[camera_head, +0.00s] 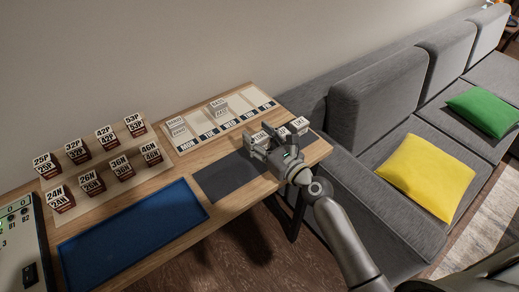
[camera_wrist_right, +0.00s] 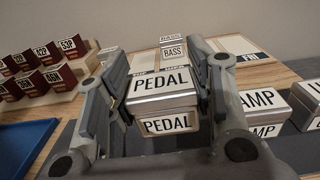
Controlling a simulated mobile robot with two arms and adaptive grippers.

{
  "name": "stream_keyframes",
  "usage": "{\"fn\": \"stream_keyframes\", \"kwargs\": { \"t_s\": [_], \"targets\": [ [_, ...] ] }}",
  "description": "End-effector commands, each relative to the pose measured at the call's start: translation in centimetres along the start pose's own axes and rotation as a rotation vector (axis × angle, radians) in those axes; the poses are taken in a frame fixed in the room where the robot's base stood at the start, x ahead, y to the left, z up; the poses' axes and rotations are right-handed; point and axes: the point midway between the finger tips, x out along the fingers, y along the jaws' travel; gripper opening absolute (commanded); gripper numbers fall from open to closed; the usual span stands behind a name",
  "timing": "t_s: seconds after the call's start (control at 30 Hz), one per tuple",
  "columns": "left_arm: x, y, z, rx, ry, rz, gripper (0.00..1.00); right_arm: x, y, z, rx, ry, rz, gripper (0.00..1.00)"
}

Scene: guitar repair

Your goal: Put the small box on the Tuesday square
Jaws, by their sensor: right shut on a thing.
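My right gripper (camera_head: 262,142) is shut on a silver box labelled PEDAL (camera_wrist_right: 163,84). In the right wrist view the box sits upright between the two fingers. In the head view the gripper mostly hides this box, above the right part of the table. The weekday board (camera_head: 196,116) lies along the wall, left of and behind the gripper. Its Tuesday square (camera_head: 200,120) looks bare. One box (camera_head: 177,127) stands on the Monday square and another (camera_head: 219,107) on what looks like the Wednesday square. My left gripper is not in view.
An AMP box (camera_wrist_right: 262,106) and another box (camera_head: 299,124) stand close right of the gripper. A dark grey mat (camera_head: 225,180) and a blue mat (camera_head: 130,228) lie bare on the table. Several dark red labelled boxes (camera_head: 121,168) stand at left. A grey sofa (camera_head: 375,90) adjoins the right side.

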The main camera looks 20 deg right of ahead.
Motion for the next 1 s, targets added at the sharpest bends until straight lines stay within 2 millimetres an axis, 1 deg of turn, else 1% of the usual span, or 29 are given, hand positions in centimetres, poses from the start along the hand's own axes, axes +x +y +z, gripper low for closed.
{"fn": "stream_keyframes", "kwargs": {
  "t_s": [0.03,0.17,0.27,0.33,0.43,0.77,0.9,0.93,1.0],
  "targets": [
    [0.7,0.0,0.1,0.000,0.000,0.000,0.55,0.3,-0.3,-0.7,0.000,-0.001,0.000,0.24],
    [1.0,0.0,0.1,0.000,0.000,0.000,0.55,0.7,-0.6,-1.1,-0.001,-0.002,0.000,0.24],
    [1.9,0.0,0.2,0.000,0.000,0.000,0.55,1.2,-1.2,-2.3,-0.002,-0.001,-0.001,0.24],
    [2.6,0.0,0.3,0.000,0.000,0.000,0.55,1.2,-1.1,-3.4,0.000,0.001,0.001,0.24],
    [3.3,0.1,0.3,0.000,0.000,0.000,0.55,1.2,-1.1,-4.3,0.000,0.000,0.001,0.24],
    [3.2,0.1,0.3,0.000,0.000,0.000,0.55,1.1,-1.1,-4.4,0.000,-0.001,0.000,0.24],
    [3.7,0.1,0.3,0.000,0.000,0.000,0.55,1.1,-1.0,-4.9,0.000,-0.001,0.000,0.24],
    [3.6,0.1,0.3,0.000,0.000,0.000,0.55,1.1,-1.0,-4.8,0.000,-0.001,0.000,0.51],
    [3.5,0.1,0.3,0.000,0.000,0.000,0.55,1.1,-1.0,-4.8,0.000,0.000,0.000,0.60]
  ]
}}
